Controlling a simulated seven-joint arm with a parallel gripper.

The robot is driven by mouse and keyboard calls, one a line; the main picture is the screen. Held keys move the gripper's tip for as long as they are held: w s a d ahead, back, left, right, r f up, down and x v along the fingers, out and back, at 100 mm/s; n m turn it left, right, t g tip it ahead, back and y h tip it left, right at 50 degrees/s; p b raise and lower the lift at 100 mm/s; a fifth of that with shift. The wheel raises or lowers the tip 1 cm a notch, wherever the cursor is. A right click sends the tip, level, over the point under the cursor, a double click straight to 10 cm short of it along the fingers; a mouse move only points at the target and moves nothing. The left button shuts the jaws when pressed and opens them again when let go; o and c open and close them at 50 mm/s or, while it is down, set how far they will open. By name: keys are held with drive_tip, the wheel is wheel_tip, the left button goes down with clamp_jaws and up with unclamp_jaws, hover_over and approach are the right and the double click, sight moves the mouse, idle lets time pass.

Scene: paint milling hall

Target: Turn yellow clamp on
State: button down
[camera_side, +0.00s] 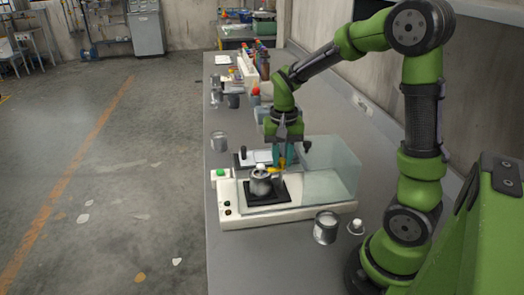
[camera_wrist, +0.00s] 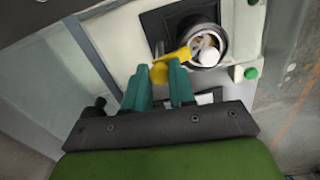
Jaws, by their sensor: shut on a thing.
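The yellow clamp (camera_side: 271,170) sits at the metal can (camera_side: 260,185), which stands on the black square plate (camera_side: 282,193) of a white machine. In the wrist view the clamp (camera_wrist: 182,53) reaches from the can (camera_wrist: 222,45) toward my teal fingers, its rounded yellow end at their tips. My gripper (camera_wrist: 158,74) is shut on this yellow end. In the side view my gripper (camera_side: 283,158) points down beside the can, on its right. The exact contact of the fingers with the clamp is partly hidden.
A clear guard (camera_side: 335,170) stands at the machine's right. A green button (camera_side: 220,172) is on its left. An open can (camera_side: 326,227) and a small white-topped item (camera_side: 356,226) stand in front. Bottles (camera_side: 262,65) line the far bench.

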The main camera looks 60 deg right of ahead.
drive_tip(key=shift+r+m, duration=0.1)
drive_tip(key=shift+m, duration=0.8)
drive_tip(key=c, duration=0.9)
unclamp_jaws()
drive_tip(key=shift+c, duration=0.2)
